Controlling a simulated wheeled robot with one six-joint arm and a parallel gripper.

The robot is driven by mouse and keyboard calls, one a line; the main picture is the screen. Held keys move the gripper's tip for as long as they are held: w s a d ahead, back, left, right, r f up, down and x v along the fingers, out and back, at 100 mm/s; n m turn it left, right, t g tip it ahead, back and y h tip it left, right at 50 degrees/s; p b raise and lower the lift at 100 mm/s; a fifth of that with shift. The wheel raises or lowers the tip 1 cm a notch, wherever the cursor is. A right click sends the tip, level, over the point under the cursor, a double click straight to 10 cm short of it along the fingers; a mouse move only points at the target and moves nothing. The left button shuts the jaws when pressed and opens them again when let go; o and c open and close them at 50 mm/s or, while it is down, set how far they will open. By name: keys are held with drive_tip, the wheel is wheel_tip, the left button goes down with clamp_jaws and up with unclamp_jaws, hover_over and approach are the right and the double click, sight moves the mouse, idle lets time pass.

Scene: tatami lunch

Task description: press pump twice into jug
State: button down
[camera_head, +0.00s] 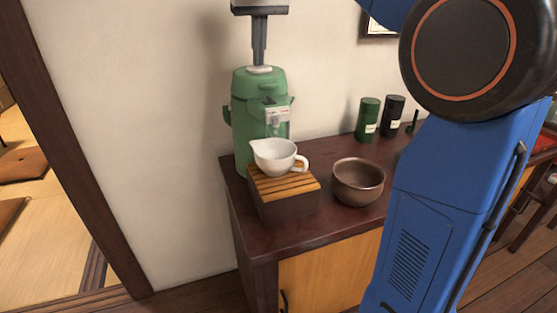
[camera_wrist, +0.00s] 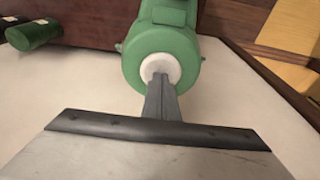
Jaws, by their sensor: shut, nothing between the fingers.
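A green pump pot (camera_head: 258,95) stands on the dark cabinet top against the wall, with a white round pump top (camera_head: 259,69). The white jug (camera_head: 275,157) stands upright on a slatted wooden stand (camera_head: 283,205), just below and in front of the pot's spout (camera_head: 277,116). My gripper (camera_head: 259,64) points down with its fingers together and empty. Its tips are at the pump top; I cannot tell whether they touch. In the wrist view my gripper (camera_wrist: 160,82) overlaps the white pump top (camera_wrist: 160,66) of the green pot (camera_wrist: 163,35). The jug is not visible there.
A brown bowl (camera_head: 358,183) stands right of the stand. A green canister (camera_head: 368,118) and a black canister (camera_head: 393,115) stand at the back. The cabinet top (camera_head: 325,226) is bare near its front edge. A wooden post (camera_head: 85,150) borders the wall at left.

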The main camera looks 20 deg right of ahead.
drive_tip(key=shift+f, duration=0.35)
drive_tip(key=shift+w+v, duration=0.15)
drive_tip(key=shift+v, duration=0.55)
drive_tip(key=shift+w+v, duration=0.15)
drive_tip(key=shift+v, duration=0.55)
drive_tip(key=shift+r, duration=0.25)
drive_tip(key=shift+w+v, duration=0.2)
drive_tip(key=shift+v, duration=0.7)
drive_tip(key=shift+w+v, duration=0.2)
drive_tip(key=shift+v, duration=0.75)
drive_tip(key=shift+w+v, duration=0.2)
drive_tip(key=shift+v, duration=0.7)
drive_tip(key=shift+s+r, duration=0.15)
